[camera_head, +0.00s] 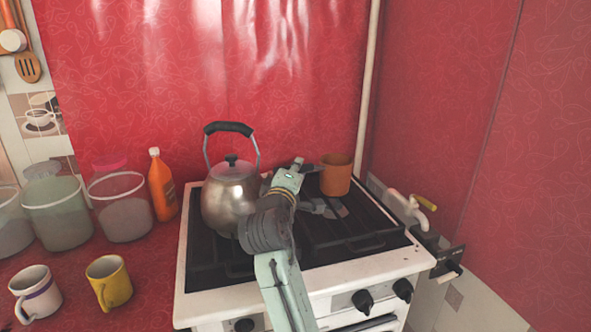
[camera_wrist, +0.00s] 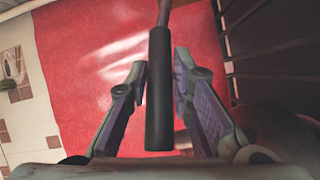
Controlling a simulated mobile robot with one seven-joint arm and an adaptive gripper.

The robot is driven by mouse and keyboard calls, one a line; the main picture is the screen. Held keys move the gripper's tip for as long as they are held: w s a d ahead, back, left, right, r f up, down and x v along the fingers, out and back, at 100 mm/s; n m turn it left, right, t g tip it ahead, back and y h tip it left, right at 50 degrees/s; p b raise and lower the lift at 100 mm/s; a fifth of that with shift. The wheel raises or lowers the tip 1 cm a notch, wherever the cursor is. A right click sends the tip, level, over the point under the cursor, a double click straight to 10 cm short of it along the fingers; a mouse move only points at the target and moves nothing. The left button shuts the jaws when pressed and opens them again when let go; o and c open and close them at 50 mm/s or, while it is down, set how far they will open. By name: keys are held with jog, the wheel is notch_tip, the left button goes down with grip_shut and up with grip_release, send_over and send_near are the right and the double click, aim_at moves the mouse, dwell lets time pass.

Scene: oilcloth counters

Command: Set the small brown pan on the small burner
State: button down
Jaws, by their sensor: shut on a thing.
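The small brown pan (camera_head: 336,174) is over the back right of the black stove top, and looks upright. I cannot tell whether its base touches the grate. My gripper (camera_head: 326,208) is just in front of it, partly behind my own arm. In the wrist view, a dark handle (camera_wrist: 158,100) runs between the two fingers of my gripper (camera_wrist: 160,72), with a brown stem at its far end. The gripper is shut on this handle. The burners under the pan and the arm are hidden, so I cannot make out the small burner.
A steel kettle (camera_head: 230,195) with a black handle stands on the left of the stove (camera_head: 300,277), close beside my arm. Glass jars (camera_head: 122,215), an orange bottle (camera_head: 162,185) and two mugs (camera_head: 109,283) stand on the left counter. The stove's front right grate is clear.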

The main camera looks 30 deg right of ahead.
jog(key=shift+f, duration=0.5)
jog(key=shift+f+b, duration=0.5)
jog(key=shift+b, duration=0.1)
jog(key=c, duration=1.6)
grip_release()
jog(key=shift+o, duration=1.3)
